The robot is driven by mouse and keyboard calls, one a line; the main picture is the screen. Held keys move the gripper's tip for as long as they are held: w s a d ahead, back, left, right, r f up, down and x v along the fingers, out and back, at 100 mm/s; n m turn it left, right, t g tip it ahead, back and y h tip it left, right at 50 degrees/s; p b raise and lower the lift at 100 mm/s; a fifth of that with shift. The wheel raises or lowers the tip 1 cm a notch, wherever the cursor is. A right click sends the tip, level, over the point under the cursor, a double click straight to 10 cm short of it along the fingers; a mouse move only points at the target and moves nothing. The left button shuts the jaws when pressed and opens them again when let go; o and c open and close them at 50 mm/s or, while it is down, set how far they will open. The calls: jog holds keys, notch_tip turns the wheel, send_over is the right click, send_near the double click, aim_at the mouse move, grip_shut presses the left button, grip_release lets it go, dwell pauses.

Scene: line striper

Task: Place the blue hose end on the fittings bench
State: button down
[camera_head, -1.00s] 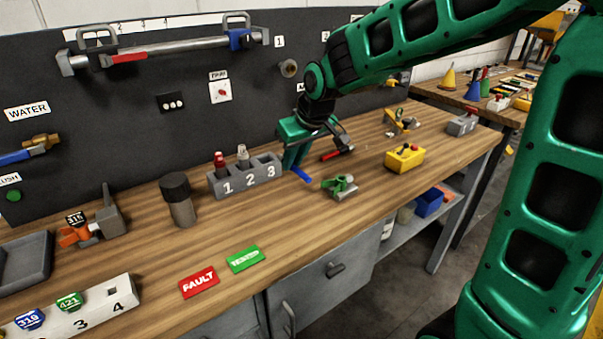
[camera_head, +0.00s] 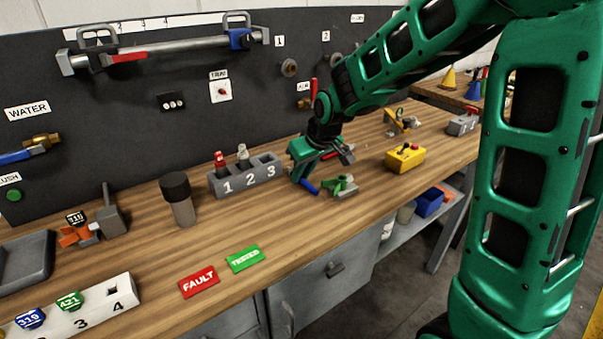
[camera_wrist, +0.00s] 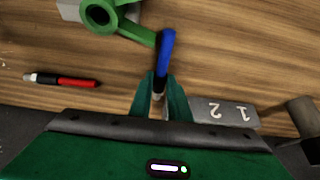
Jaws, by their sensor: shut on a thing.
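The blue hose end (camera_head: 309,187) is a short blue rod beside the green clamp-like fitting on the wooden bench (camera_head: 300,228). My gripper (camera_head: 299,178) points down over the bench, right of the numbered grey block. In the wrist view the gripper (camera_wrist: 160,96) is shut on the dark lower part of the blue hose end (camera_wrist: 167,48). The blue part sticks out beyond the fingers, close to the green fitting (camera_wrist: 105,15). I cannot tell whether the hose end touches the bench or the fitting.
The grey block (camera_head: 228,188) holds red-topped and white-topped pieces. A green fitting (camera_head: 340,185) and a yellow control box (camera_head: 405,158) stand to the right. A red-and-black pen-like tool (camera_wrist: 75,82) lies nearby. Bare wood lies in front, beyond the red FAULT card (camera_head: 199,282).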

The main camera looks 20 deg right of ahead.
jog(key=c, duration=1.7)
grip_release()
jog(key=shift+f, duration=0.1)
jog(key=shift+o, duration=0.2)
jog(key=v, duration=1.2)
jog(key=s+d+f+m+g+h, duration=0.2)
jog(key=s+d+m, duration=0.2)
jog(key=s+d, duration=0.75)
jog(key=s+d+f+m+g, duration=0.1)
jog(key=s+d+f+m, duration=0.1)
jog(key=s, duration=0.7)
jog(key=s+d+f+m+g, duration=0.2)
jog(key=s+d+f+m, duration=0.1)
jog(key=s, duration=0.7)
jog(key=shift+s+d+m+y, duration=0.25)
jog(key=shift+d+m, duration=0.25)
jog(key=shift+d, duration=0.3)
